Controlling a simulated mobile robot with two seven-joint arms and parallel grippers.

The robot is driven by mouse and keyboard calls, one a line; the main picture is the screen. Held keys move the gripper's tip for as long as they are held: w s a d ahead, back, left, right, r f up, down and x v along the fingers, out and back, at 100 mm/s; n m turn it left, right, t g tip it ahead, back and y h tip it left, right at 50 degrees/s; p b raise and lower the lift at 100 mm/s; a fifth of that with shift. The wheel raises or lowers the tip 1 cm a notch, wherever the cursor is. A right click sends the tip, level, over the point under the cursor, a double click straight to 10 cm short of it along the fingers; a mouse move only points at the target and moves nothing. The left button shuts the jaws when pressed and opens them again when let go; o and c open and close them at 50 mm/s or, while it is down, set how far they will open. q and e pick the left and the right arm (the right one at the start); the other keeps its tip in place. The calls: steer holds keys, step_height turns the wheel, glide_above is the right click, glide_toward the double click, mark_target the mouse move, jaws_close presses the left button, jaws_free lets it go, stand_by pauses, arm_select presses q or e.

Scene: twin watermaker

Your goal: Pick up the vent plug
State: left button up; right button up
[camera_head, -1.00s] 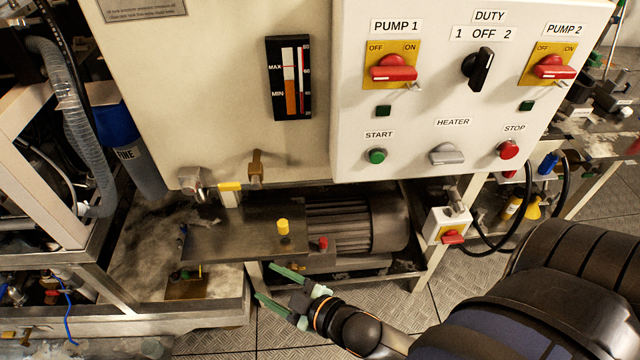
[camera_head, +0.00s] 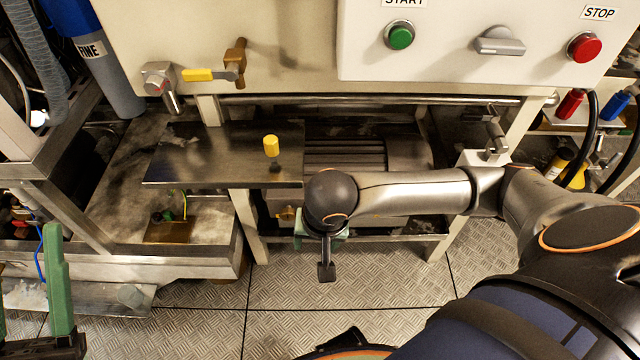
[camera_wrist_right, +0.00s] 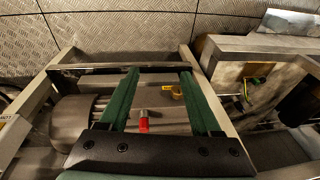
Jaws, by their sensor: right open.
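An upright yellow-capped plug (camera_head: 271,146) stands on the flat dark metal plate (camera_head: 215,160). A small red-capped piece (camera_wrist_right: 144,122) shows between the fingers in the right wrist view, with a yellow fitting (camera_wrist_right: 174,91) beyond it. I cannot tell for certain which capped piece is the vent plug. My right gripper (camera_wrist_right: 159,74) is open, with its two green fingers apart and nothing held. In the head view my right gripper (camera_head: 320,242) is below and right of the plate, mostly hidden by my wrist. My left gripper (camera_head: 58,275) shows partly at bottom left, one green finger pointing up.
A motor (camera_head: 395,150) sits under the control cabinet, right of the plate, partly behind my right arm. A yellow-handled valve (camera_head: 205,75) hangs above the plate. The frame's legs (camera_head: 247,225) stand close to my right gripper. The patterned floor (camera_head: 290,285) in front is clear.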

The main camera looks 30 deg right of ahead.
steer(key=w+d+t+h+b, duration=0.2)
steer(key=w+d, duration=0.8)
steer(key=w, duration=0.2)
steer(key=shift+n+g, duration=0.3)
steer(key=f, duration=0.1)
steer(key=w+d+f+b, duration=0.1)
steer(key=w+f+b, duration=0.1)
steer(key=shift+w+d+f, duration=0.15)
steer(key=shift+d+f, duration=0.2)
steer(key=shift+f, duration=0.05)
arm_select(q)
steer(key=f, duration=0.1)
steer(key=s+f+h, duration=0.1)
steer(key=f, duration=0.1)
steer(key=shift+s+d+m+h, duration=0.15)
steer(key=shift+d+m+h, duration=0.15)
steer(key=shift+h, duration=0.1)
steer(key=shift+r, duration=0.1)
arm_select(e)
jaws_close()
